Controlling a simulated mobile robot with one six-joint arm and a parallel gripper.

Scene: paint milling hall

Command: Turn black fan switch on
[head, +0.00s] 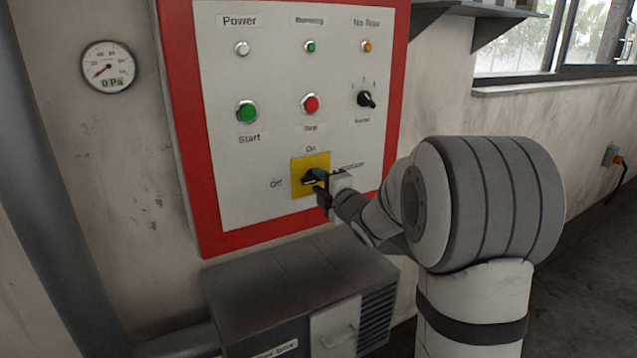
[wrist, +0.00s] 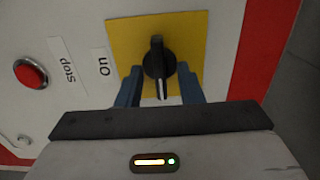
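The black fan switch (head: 311,179) is a rotary knob on a yellow plate (head: 324,162), with "On" printed above and "Off" to the left. Its white mark points left, toward "Off". In the wrist view the knob (wrist: 158,58) stands on the yellow plate (wrist: 122,38), its white mark pointing down the picture, and "On" lies to the left. My gripper (head: 320,184) is at the switch, coming from the right. In the wrist view its two blue fingers (wrist: 160,76) are spread on either side of the knob, with small gaps beside the handle; contact is not visible.
Above the switch are a green start button (head: 247,112), a red stop button (head: 311,103), and a black selector knob (head: 366,99). A red frame (head: 186,140) borders the panel. A dark metal box (head: 290,275) juts out below it. A pressure gauge (head: 108,67) hangs left.

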